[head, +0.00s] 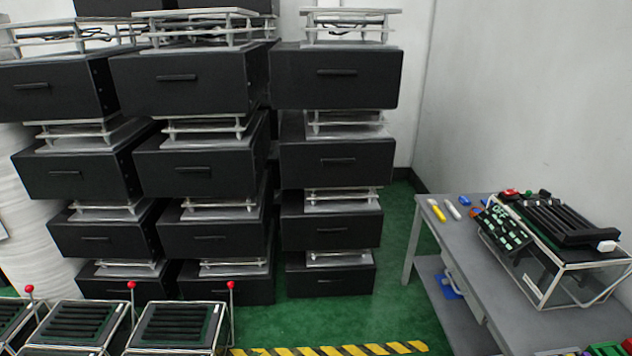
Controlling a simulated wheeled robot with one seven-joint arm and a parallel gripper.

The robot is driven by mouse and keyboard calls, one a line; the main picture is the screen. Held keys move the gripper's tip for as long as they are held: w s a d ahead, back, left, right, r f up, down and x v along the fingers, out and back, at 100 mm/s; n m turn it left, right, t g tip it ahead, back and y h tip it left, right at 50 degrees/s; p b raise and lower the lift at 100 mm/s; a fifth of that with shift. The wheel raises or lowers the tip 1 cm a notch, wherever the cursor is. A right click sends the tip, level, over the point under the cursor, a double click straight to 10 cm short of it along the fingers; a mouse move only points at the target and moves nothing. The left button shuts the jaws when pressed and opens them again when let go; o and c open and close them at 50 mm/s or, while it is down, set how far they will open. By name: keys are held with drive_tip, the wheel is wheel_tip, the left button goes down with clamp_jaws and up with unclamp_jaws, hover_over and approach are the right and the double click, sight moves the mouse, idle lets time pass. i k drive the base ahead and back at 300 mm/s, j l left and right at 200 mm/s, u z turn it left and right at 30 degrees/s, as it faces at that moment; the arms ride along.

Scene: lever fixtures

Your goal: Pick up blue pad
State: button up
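A small blue item (464,201) lies on the far part of the grey table (462,268) at the right. It is too small to tell for certain whether it is the blue pad. Another blue item (450,287) shows lower down, beneath the tabletop near its left side, partly hidden by a grey part. My gripper is not in view.
A yellow item (437,211) and a white one (453,210) lie near the small blue item. A wire-framed fixture with black bars (565,219) stands on the table. Stacked black boxes (337,160) fill the left. Red-knobbed lever fixtures (176,326) stand front left. Green floor (300,320) is open between.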

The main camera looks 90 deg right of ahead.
sight(465, 200)
drive_tip(key=l+z, duration=0.1)
drive_tip(key=z, duration=2.75)
drive_tip(key=i+l+z, duration=0.35)
drive_tip(key=i, duration=0.3)
drive_tip(key=i+l, duration=0.15)
drive_tip(key=i, duration=0.35)
drive_tip(key=i+l, duration=0.15)
drive_tip(key=i, duration=0.35)
drive_tip(key=i+l, duration=0.1)
drive_tip(key=i, duration=0.4)
drive_tip(key=i+l, duration=0.15)
drive_tip(key=i, duration=0.35)
